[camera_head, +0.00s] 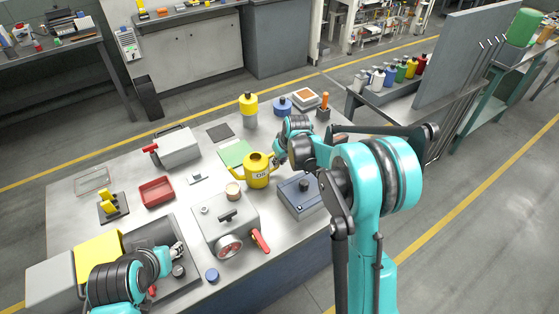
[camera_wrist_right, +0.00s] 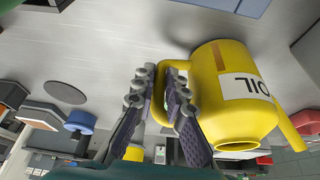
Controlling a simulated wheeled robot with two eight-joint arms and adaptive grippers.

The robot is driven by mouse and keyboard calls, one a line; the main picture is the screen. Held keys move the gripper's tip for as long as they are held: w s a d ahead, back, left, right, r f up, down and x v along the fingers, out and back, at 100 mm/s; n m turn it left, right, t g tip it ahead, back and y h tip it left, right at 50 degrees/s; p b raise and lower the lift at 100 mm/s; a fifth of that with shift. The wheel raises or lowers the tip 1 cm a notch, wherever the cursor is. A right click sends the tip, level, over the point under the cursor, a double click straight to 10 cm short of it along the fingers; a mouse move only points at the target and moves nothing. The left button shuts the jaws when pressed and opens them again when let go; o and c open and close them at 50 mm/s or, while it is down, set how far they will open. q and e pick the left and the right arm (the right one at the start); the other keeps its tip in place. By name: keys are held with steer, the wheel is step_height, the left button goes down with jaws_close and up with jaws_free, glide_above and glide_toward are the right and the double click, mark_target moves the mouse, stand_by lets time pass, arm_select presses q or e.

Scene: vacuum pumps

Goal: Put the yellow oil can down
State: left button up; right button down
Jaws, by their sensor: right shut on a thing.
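The yellow oil can (camera_head: 257,172), with a white OIL label, is upright over the middle of the metal table, at the front right of a green mat (camera_head: 233,153). My right gripper (camera_head: 279,157) is shut on its handle from the right. In the right wrist view, the fingers (camera_wrist_right: 163,98) close around the handle of the oil can (camera_wrist_right: 215,95), which appears upside down there. I cannot tell whether its base touches the table. My left gripper (camera_head: 178,252) is at the table's front left, over a dark tray; its finger opening is too small to judge.
A grey pump (camera_head: 227,222) with a red handle stands in front of the can, and a blue-grey box (camera_head: 300,196) stands to its right. A red tray (camera_head: 156,191) lies left. A yellow-topped bottle (camera_head: 249,108) and dark square (camera_head: 219,132) are behind.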

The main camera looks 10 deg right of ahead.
steer(key=shift+f, duration=0.25)
stand_by(0.4)
steer(key=c, duration=1.5)
jaws_free()
steer(key=c, duration=0.4)
steer(key=shift+r, duration=0.15)
steer(key=shift+s+r+p, duration=0.3)
steer(key=shift+s+r, duration=0.05)
steer(key=shift+r, duration=0.25)
steer(key=shift+d+r, duration=0.1)
